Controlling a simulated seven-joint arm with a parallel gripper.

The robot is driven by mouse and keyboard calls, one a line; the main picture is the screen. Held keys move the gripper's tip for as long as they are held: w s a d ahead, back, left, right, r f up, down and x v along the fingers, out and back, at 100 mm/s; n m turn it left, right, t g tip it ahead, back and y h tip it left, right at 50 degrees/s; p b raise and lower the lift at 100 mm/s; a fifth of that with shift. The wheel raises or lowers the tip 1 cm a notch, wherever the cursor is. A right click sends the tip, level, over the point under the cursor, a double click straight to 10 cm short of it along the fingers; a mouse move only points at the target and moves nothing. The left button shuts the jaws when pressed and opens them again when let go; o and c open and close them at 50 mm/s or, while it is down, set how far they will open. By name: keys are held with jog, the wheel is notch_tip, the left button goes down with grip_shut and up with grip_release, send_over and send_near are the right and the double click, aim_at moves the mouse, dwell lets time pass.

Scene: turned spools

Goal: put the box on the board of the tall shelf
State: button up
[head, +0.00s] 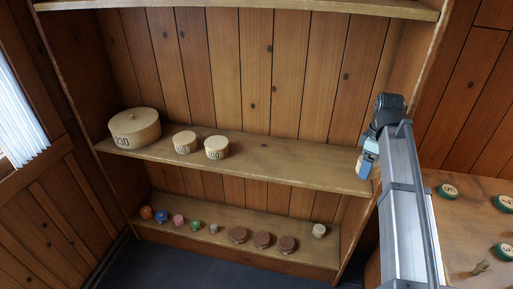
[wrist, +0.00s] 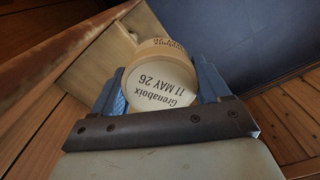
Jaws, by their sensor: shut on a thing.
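A round pale wooden box (wrist: 160,88) with "Grenaboix 11 MAY 26" printed on it is between the blue fingers of my gripper (wrist: 161,82) in the wrist view. The gripper is shut on it. In the head view my gripper (head: 367,163) is at the right end of the tall shelf's middle board (head: 285,160); the held box is mostly hidden there, and I cannot tell whether it touches the board. A large round box marked 230 (head: 135,129) and two smaller round boxes (head: 185,143) (head: 217,148) stand on the left and middle of that board.
The lower board (head: 275,221) carries several small coloured pieces, brown discs (head: 262,240) and a pale spool (head: 319,231). A wooden surface with green discs (head: 448,190) is at the right. The middle board is bare between the small boxes and my gripper.

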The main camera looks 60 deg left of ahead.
jog(key=w+a+f+m, duration=0.1)
jog(key=a+f+m, duration=0.1)
jog(key=a, duration=0.5)
jog(key=m, duration=0.4)
send_over(350, 176)
notch_tip(350, 176, down, 4)
jog(key=r, duration=0.1)
jog(key=shift+f, duration=0.25)
jog(key=shift+s+f, duration=0.1)
jog(key=shift+f, duration=4.9)
jog(key=shift+f, duration=0.1)
jog(key=o, duration=1)
